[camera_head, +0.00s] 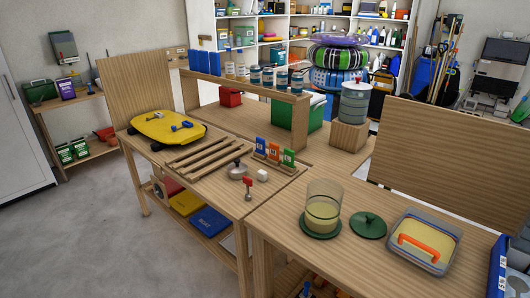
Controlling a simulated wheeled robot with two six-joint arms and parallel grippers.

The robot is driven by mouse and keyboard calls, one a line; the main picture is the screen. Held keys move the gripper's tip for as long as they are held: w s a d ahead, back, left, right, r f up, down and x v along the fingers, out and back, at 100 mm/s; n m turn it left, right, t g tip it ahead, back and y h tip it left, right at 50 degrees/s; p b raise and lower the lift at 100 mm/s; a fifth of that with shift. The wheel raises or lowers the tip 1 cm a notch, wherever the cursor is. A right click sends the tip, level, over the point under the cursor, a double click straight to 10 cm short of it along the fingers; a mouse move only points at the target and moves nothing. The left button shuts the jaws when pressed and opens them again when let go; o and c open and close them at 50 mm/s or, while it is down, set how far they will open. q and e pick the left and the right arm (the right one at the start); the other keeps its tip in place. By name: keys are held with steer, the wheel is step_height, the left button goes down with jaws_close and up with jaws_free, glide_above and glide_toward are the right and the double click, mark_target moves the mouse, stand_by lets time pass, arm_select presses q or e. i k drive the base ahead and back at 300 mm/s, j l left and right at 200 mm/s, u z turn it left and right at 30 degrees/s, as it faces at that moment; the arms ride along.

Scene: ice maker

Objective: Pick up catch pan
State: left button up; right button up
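I cannot tell for certain which thing is the catch pan. A shallow see-through rectangular pan (437,262) with a yellowish content and an orange handle across it sits on the right front wooden table. A yellow oval tray-like piece (165,124) with a dark rim lies on the left table, with small blue tools on it. A grey and black machine (498,72), possibly the ice maker, stands at the far right wall. Neither of my grippers is in view.
A glass jar (322,207) on a green base and a green lid (368,225) stand beside the pan. Wooden slats (207,152) lie on the left table (135,143). An upright wooden panel (450,150) rises behind the right table. Grey floor (100,235) at left is clear.

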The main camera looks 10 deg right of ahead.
mark_target(428, 242)
steer(key=z, duration=1.5)
